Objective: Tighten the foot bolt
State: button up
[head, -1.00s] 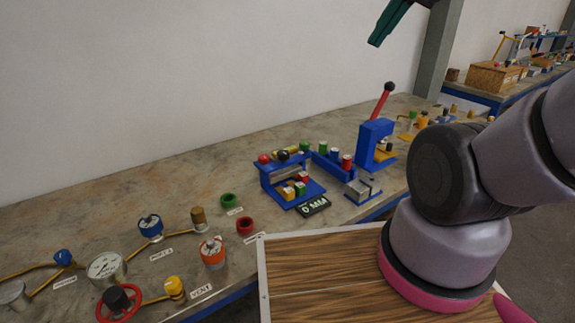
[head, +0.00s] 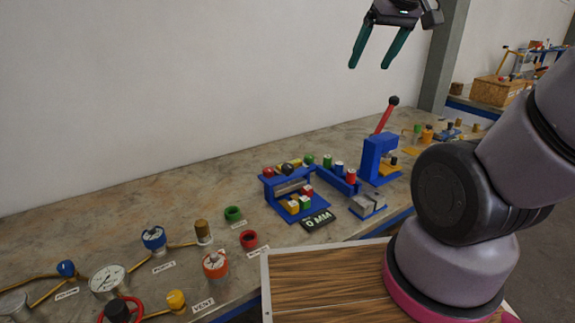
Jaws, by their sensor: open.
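My gripper (head: 370,62) shows at the top of the head view, raised above the bench in front of the wall. Its two green fingers point down and stand apart, with nothing between them. I cannot pick out a foot bolt in this view. The bench holds a blue fixture (head: 285,207) with coloured blocks and a "0 MM" display (head: 318,220) in front of it. A blue press (head: 376,158) with a red lever (head: 386,118) stands to its right. My gripper is well above these and touches none of them.
At the bench's left are a round gauge (head: 107,281), a blue-capped valve (head: 154,239), an orange fitting (head: 215,264), a yellow knob (head: 176,301), and green (head: 233,214) and red (head: 249,239) rings. The bench top (head: 110,212) along the wall is clear. A wooden crate (head: 500,89) sits on another bench.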

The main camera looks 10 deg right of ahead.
jog(key=w+a+f+n+g+h, duration=0.1)
jog(key=w+a+f+n, duration=0.2)
jog(key=w+f+n, duration=0.5)
jog(key=n+h, duration=0.2)
jog(key=n, duration=2.1)
send_over(288, 166)
jog(key=s+a, duration=0.2)
jog(key=s, duration=0.2)
notch_tip(288, 166, down, 20)
jog(key=shift+g, duration=0.3)
jog(key=x, duration=1)
jog(key=shift+d, duration=0.1)
grip_shut()
